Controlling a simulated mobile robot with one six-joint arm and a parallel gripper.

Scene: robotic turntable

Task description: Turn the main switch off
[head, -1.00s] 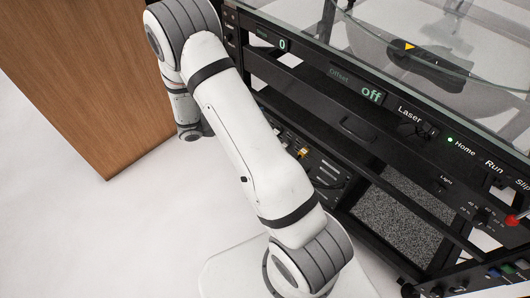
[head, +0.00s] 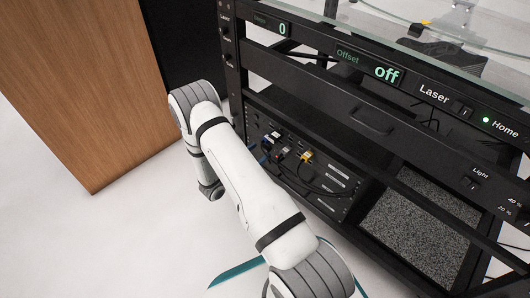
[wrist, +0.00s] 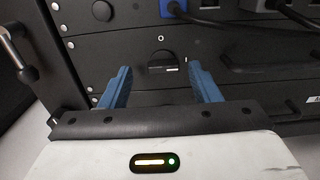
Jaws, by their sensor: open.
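A small dark switch (wrist: 162,58) sits on the black rack panel in the wrist view, with a small white ring mark above it and a pale edge below. It looks like the main switch; its position is hard to read. My gripper (wrist: 160,69) has two blue fingers spread apart and empty. The fingers point at the panel on either side of the switch in the picture; I cannot tell whether they touch the panel. In the head view the gripper itself is not visible, only my white arm reaching down beside the rack.
A blue plug and cable (wrist: 178,8) are above the switch. White floor lies clear left of my arm.

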